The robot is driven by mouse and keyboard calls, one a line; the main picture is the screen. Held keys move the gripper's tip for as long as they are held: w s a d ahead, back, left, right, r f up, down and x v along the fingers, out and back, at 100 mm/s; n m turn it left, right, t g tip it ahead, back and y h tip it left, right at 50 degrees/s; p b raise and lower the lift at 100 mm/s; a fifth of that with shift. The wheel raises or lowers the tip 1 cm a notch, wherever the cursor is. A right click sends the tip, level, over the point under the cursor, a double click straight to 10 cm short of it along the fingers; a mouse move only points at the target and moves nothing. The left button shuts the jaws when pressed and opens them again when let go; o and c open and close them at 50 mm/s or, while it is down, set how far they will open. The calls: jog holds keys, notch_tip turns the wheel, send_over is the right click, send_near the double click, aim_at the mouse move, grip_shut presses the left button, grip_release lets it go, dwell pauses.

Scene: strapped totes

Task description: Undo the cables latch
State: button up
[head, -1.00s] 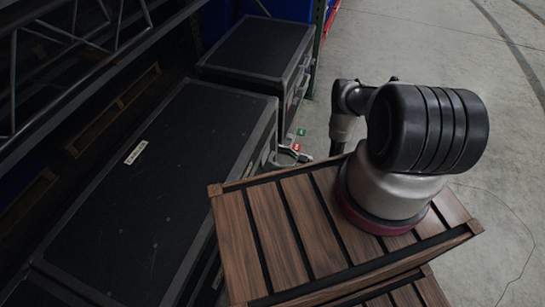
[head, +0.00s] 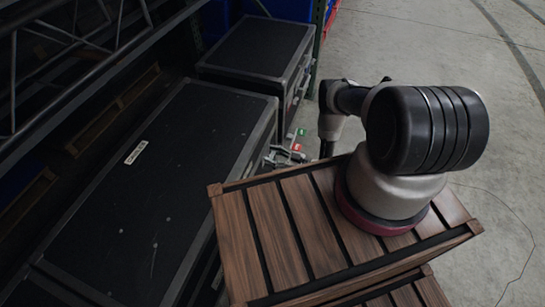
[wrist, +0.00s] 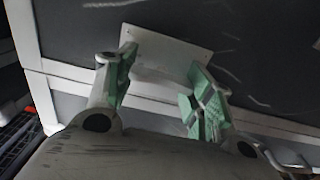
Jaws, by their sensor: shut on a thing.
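The long dark case (head: 165,190) stands left of my base, with a small white label (head: 136,152) on its lid, too small to read. Its latch hardware (head: 278,156) shows at its right side, near my gripper. In the wrist view my gripper (wrist: 163,66) has its green-padded fingers on either side of a pale latch plate (wrist: 168,44) on the dark case wall. The fingers are shut on the latch part, with a gap between the pads. The exact contact is hidden by the fingers and the gripper's body.
A second dark case (head: 258,48) stands behind the first. A green tag (head: 301,132) and a red tag (head: 297,147) show near its front corner. A metal truss (head: 75,50) is at upper left. The concrete floor (head: 430,35) at right is open.

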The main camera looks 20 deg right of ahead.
jog(key=shift+n, duration=2.9)
jog(key=o, duration=1)
jog(key=shift+o, duration=0.2)
jog(key=v, duration=1.2)
